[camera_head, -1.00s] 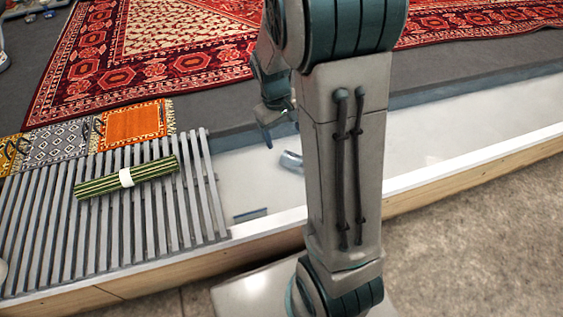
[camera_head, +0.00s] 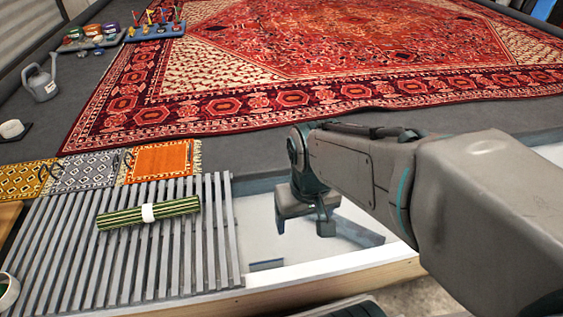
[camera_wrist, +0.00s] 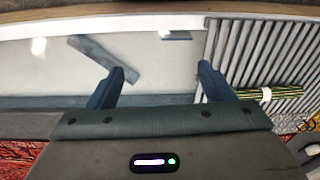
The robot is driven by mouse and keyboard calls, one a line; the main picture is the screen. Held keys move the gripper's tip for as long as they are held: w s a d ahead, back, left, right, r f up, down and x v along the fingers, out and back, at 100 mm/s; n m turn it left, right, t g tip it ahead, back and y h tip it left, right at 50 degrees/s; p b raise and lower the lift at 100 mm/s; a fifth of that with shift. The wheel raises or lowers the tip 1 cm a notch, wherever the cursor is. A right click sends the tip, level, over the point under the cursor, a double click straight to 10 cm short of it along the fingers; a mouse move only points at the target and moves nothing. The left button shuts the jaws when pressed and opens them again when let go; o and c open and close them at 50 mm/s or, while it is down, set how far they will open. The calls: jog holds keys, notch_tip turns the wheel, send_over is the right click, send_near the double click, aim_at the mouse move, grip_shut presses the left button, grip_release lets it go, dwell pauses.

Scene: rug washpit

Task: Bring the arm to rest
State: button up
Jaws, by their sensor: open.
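My gripper (camera_head: 303,224) hangs over the white trough (camera_head: 262,228) just right of the slatted rack. In the wrist view my gripper (camera_wrist: 161,70) shows two dark blue fingers spread apart with nothing between them. The trough floor lies beyond the fingertips. My arm reaches in from the right side of the head view, its upper part stretched across the trough's right side.
A green striped roll (camera_head: 118,217) with a white band lies on the slatted rack (camera_head: 215,255). A blue-grey bar (camera_head: 358,232) lies in the trough. Small mats, including an orange one (camera_head: 160,160), and a large red rug (camera_head: 330,50) lie behind.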

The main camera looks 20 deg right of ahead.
jog(key=w+a+r+n+t+p, duration=0.15)
jog(key=a+r+p, duration=0.25)
jog(key=r+p, duration=0.75)
jog(key=d+r+m+p, duration=0.1)
jog(key=d+r+p, duration=0.1)
jog(key=r+p, duration=0.8)
jog(key=s+d+r+m+p, duration=0.1)
jog(key=d+r+p, duration=0.1)
jog(key=r+p, duration=0.9)
jog(key=v, duration=0.3)
jog(key=shift+d, duration=0.2)
